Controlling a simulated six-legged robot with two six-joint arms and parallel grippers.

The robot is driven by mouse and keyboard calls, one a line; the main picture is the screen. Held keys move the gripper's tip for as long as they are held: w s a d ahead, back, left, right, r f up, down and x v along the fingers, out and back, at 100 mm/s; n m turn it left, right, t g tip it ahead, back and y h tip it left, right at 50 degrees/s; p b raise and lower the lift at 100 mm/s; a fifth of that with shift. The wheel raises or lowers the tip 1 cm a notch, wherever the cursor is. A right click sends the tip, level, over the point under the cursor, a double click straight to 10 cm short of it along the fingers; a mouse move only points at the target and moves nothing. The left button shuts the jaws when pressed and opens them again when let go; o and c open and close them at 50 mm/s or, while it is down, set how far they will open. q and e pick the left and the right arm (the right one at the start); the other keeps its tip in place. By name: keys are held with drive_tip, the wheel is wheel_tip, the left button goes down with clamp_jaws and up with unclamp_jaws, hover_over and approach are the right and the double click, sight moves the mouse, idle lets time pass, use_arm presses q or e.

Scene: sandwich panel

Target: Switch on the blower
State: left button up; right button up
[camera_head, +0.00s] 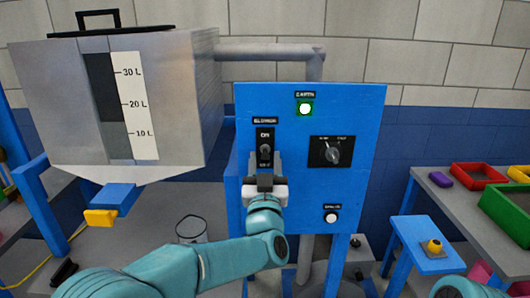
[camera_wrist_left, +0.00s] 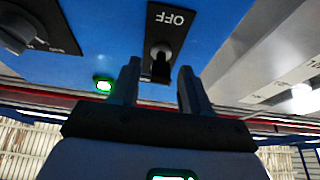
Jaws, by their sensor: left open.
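The blower switch (camera_head: 265,148) is a small toggle on a black plate, with ON above and OFF below, on the blue panel (camera_head: 350,210). My left gripper (camera_head: 264,168) is in front of the plate's lower part, partly hiding the OFF end. In the left wrist view, which is upside down, the toggle (camera_wrist_left: 161,62) shows between the two open fingers of the gripper (camera_wrist_left: 159,70). The fingers are apart with nothing held. I cannot tell which way the lever is tipped or whether a finger touches it. My right gripper is out of view.
A lit green EARTH lamp (camera_head: 305,108), a rotary knob (camera_head: 332,153) and a white button (camera_head: 331,217) share the panel. A grey hopper (camera_head: 170,110) with a litre scale stands left. A blue stand with a yellow button (camera_head: 434,246) and a table of bins are right.

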use_arm(q)
drive_tip(key=shift+w+r, duration=0.15)
drive_tip(key=shift+w, duration=0.5)
drive_tip(key=shift+s, duration=0.1)
clamp_jaws()
drive_tip(key=shift+r, duration=0.15)
wheel_tip(320, 180, up, 2)
drive_tip(key=g+p, duration=0.4)
drive_tip(key=p, duration=0.6)
drive_tip(key=shift+g, duration=0.3)
drive_tip(key=shift+p, duration=0.35)
drive_tip(key=shift+f, duration=0.2)
